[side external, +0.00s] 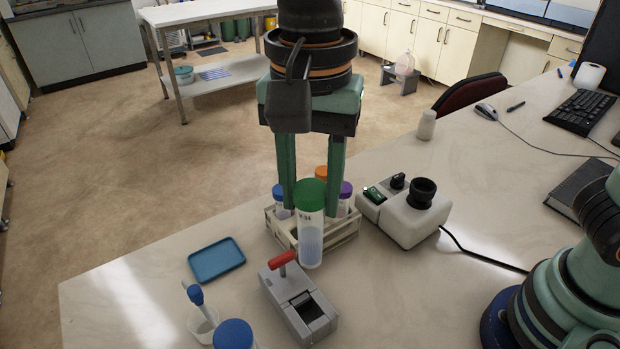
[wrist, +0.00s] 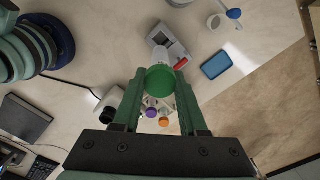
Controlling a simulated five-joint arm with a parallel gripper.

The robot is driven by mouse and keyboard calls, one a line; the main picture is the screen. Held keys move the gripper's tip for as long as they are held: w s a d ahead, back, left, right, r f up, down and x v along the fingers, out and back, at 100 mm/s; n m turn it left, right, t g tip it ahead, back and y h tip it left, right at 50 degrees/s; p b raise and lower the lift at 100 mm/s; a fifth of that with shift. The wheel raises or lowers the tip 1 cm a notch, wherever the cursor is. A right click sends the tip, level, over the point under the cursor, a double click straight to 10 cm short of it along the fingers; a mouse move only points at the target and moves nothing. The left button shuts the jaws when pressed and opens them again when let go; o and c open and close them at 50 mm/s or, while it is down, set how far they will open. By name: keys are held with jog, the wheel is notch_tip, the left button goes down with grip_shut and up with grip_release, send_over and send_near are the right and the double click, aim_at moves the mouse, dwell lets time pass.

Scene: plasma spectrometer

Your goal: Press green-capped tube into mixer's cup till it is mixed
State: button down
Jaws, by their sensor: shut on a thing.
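The green-capped tube (side external: 311,222) is upright, with pale contents in its lower part. My gripper (side external: 309,190) points down and is shut on this tube near its cap; the green cap (wrist: 160,80) shows between the fingers in the wrist view. The tube is in front of the rack in the side view; I cannot tell how far its bottom is above the table. The mixer (side external: 406,214) is a white box with a black cup (side external: 422,192) on top, to the right of the tube. The cup looks empty and is apart from the tube.
A rack (side external: 345,232) holds blue-, orange- and purple-capped tubes behind the held tube. A grey device with a red handle (side external: 300,305), a blue tray (side external: 216,260), a small cup (side external: 203,322) and a blue-capped container (side external: 233,335) stand nearby. A cable runs right from the mixer.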

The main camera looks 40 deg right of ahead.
dwell(0.5)
jog(key=w+d+m, duration=0.3)
jog(key=d, duration=1.2)
jog(key=w+d+m, duration=0.2)
jog(key=d+m, duration=0.1)
jog(key=d, duration=1.2)
notch_tip(320, 180, down, 7)
jog(key=shift+f, duration=0.6)
jog(key=shift+w+r, duration=0.1)
jog(key=shift+r, duration=0.05)
dwell(1.9)
jog(key=shift+r, duration=2.9)
